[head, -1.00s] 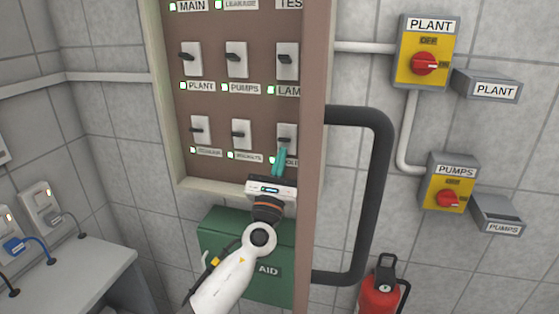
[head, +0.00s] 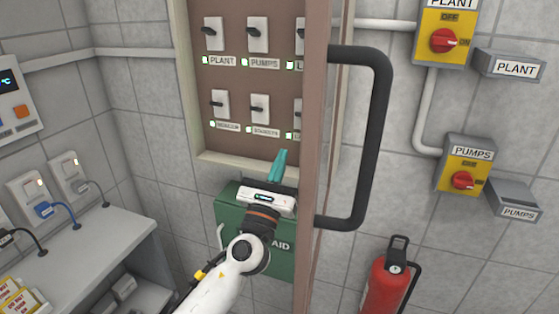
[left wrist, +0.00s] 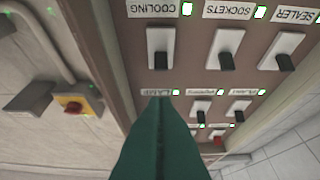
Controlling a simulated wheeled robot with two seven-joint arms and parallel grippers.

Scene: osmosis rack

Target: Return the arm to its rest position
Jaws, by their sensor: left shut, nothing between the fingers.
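My left gripper (head: 278,167) is shut and empty, with its teal fingers together and pointing up. In the head view it stands just below the bottom row of switches, in front of the green first aid box. The brown switch panel (head: 235,80) carries rows of white switches with dark levers and small green lamps. In the left wrist view the shut fingers (left wrist: 163,110) point at the panel, below the switch labelled cooling (left wrist: 160,48); I see no contact with a switch. My right gripper is not in view.
The open panel door (head: 315,150) with its black handle (head: 380,130) stands close right of my left arm. The green first aid box (head: 228,215) is behind the arm. A red extinguisher (head: 388,280) is at lower right. A grey bench (head: 90,245) with plugged sockets is at left.

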